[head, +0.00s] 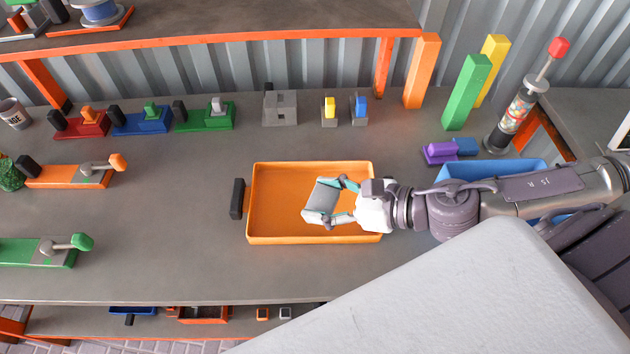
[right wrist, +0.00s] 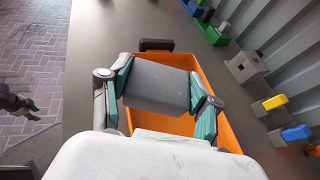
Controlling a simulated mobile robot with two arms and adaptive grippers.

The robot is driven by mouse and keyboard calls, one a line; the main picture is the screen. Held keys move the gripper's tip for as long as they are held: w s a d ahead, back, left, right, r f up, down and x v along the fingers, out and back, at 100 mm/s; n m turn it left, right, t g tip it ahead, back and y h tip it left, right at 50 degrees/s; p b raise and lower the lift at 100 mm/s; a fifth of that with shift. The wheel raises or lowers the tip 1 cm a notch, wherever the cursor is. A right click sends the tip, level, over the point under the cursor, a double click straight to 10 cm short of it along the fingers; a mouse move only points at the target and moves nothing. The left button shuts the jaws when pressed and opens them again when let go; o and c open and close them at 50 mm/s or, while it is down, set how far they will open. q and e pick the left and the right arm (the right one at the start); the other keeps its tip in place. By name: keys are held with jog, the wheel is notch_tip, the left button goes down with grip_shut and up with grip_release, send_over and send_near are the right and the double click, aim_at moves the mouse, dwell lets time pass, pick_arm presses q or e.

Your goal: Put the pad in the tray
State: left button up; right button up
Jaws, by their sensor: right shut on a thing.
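The pad (head: 322,199) is a grey block with a pale edge. My right gripper (head: 339,202) is shut on it, with teal fingers on two opposite sides. The pad is over the orange tray (head: 256,234); I cannot tell how high above its floor. In the right wrist view the pad (right wrist: 158,86) is between the fingers and hides much of the tray (right wrist: 222,105). The tray is shallow, with a black handle at its left end. At the left edge of the right wrist view, part of my left gripper (right wrist: 28,108) shows small, its opening unclear.
Coloured blocks with knobs (head: 140,120) line the table's back, and lever blocks (head: 75,172) stand at left. A blue tray (head: 490,170) lies partly behind my right arm. Tall blocks (head: 422,72) and a candy-filled tube (head: 518,112) stand at back right.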

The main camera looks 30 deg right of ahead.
jog(key=shift+w+a, duration=0.15)
jog(key=x, duration=0.4)
jog(key=f+p+x, duration=0.1)
jog(key=x, duration=0.3)
jog(key=d+p+x, duration=0.1)
jog(key=x, duration=0.4)
jog(key=shift+d+f, duration=0.1)
jog(key=shift+f, duration=0.25)
jog(key=shift+w+f, duration=0.15)
jog(key=shift+f, duration=2)
jog(key=shift+f, duration=0.15)
jog(key=o, duration=1.2)
jog(key=shift+c, duration=0.2)
